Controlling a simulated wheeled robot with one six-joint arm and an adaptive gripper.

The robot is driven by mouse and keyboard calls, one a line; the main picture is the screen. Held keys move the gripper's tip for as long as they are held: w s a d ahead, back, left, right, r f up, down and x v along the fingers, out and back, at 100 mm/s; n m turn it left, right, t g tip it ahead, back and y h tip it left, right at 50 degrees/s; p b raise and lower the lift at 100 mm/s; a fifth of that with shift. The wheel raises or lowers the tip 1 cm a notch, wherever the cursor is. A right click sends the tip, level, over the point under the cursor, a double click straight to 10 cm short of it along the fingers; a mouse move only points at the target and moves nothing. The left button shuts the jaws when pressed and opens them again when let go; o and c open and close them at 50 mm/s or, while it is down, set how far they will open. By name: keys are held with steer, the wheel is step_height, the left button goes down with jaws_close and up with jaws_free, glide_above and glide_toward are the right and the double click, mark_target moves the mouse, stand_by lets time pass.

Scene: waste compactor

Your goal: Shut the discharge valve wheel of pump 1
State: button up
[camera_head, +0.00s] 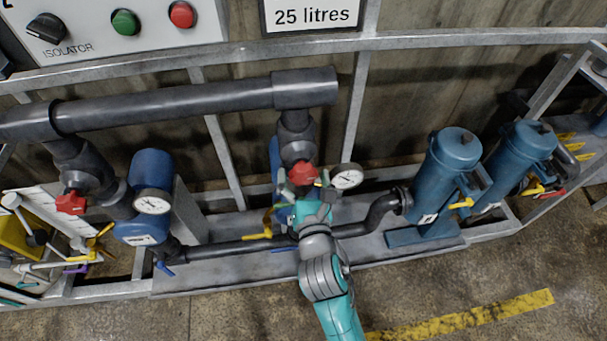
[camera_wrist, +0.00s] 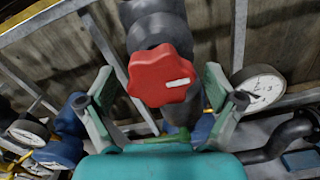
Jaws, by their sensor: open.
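A red lobed valve wheel (camera_head: 303,173) sits on the dark vertical pipe of the right-hand pump. In the wrist view the same red wheel (camera_wrist: 161,75) shows a white bar mark on its face, right of centre and nearly level. My gripper (camera_head: 305,184) is open at this wheel. In the wrist view its two fingers (camera_wrist: 160,92) stand left and right of the wheel, with gaps visible on both sides. A second red wheel (camera_head: 71,203) is on the left-hand pump's pipe, away from my gripper. I cannot read the pump labels.
A pressure gauge (camera_head: 346,177) is close on the right of my gripper, and another gauge (camera_head: 152,202) is at the left pump. A yellow lever (camera_head: 262,225) and a dark lower pipe (camera_head: 235,248) lie nearby. Blue filter housings (camera_head: 447,175) stand at right.

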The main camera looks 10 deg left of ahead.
steer(key=shift+w, duration=0.1)
steer(key=c, duration=1.1)
steer(key=shift+c, duration=0.2)
steer(key=shift+m, duration=0.3)
